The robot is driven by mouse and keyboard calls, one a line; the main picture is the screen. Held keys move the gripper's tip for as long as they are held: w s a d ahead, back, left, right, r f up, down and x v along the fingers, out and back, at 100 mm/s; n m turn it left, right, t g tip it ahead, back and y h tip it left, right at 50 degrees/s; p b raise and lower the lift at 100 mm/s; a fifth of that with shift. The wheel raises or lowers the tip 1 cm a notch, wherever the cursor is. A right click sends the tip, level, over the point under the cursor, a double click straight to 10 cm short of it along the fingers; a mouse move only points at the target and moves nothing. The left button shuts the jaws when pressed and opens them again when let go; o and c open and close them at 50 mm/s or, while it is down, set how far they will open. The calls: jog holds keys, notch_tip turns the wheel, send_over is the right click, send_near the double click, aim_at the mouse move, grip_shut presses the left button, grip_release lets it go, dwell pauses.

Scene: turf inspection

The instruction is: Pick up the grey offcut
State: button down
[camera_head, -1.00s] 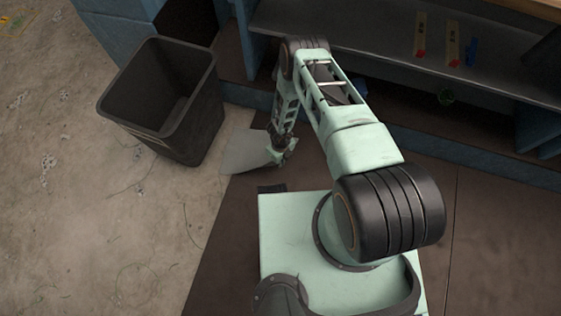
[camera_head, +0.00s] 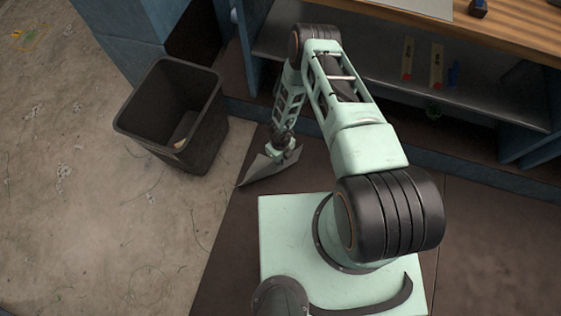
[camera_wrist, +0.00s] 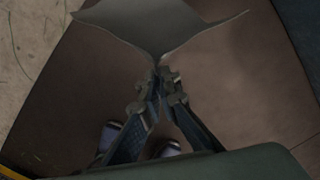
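The grey offcut (camera_head: 264,169) is a thin flat sheet, now tilted and bent, just right of the black bin in the head view. In the wrist view the offcut (camera_wrist: 165,27) spreads beyond the fingertips, with a fold coming to a point between them. My gripper (camera_wrist: 164,73) is shut on the near edge of the offcut. In the head view my gripper (camera_head: 283,155) is low over the brown floor, with the sheet hanging to its left. I cannot tell whether the sheet's lower corner touches the floor.
A blue bench with a wooden top (camera_head: 520,30) and a shelf (camera_head: 380,72) holding small yellow and red items lies behind. Concrete floor (camera_head: 90,230) is mostly clear at left.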

notch_tip(320, 180, up, 20)
jog(key=p, duration=1.3)
jog(key=shift+r, duration=0.25)
